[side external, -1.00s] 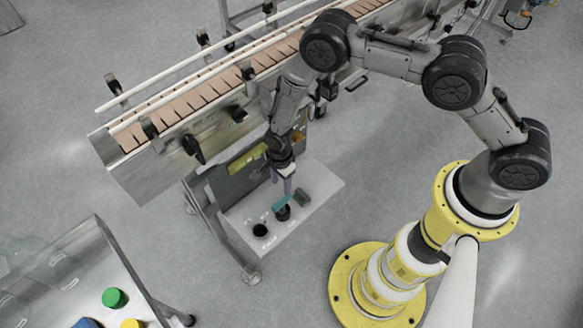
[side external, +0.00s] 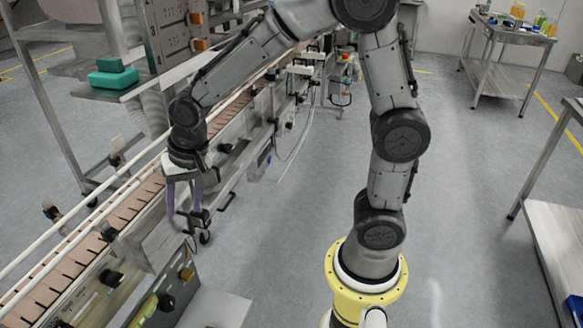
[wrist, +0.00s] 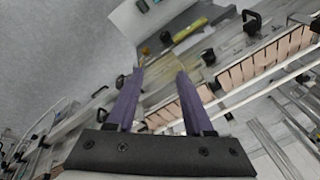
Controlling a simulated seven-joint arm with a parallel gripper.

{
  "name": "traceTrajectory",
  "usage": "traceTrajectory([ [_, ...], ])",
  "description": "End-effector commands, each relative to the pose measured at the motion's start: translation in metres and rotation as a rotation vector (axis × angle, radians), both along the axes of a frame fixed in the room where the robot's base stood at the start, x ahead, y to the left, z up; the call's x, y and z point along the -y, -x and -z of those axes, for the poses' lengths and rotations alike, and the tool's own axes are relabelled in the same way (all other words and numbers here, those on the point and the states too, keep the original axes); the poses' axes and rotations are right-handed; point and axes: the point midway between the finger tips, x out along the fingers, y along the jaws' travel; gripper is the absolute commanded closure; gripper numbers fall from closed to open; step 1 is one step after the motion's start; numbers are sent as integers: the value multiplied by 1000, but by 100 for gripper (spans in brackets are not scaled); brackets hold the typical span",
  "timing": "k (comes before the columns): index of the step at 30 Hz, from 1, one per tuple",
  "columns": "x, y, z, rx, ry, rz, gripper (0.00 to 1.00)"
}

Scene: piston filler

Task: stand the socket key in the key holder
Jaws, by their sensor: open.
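My gripper (side external: 184,208) is open and empty, pointing down beside the conveyor in the side external view, with its purple fingers apart. In the wrist view my gripper (wrist: 159,74) shows two purple fingers with nothing between them. A pale shelf (side external: 215,308) is cut off at the bottom of the side external view. A pale surface (wrist: 128,22) with a small dark thing at its edge shows at the top of the wrist view; I cannot tell whether that is the holder. I cannot make out the socket key or the key holder in either current view.
The conveyor (side external: 118,222) with its rails runs diagonally along the left. A machine panel with dark knobs and a yellow part (side external: 143,312) stands below my gripper. Teal blocks (side external: 113,78) lie on an upper-left shelf. Tables stand at right; the floor between is clear.

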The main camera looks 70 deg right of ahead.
Motion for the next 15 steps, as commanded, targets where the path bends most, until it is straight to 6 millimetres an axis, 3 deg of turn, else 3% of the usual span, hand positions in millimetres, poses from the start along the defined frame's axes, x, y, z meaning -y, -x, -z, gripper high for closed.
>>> traceTrajectory([
  [1, 10, 18, -22, 35, 16, -55, 48],
  [6, 36, 82, -69, 115, 98, -263, 48],
  [12, 55, 157, -89, 189, 210, -484, 48],
  [15, 60, 182, -90, 211, 256, -561, 48],
])
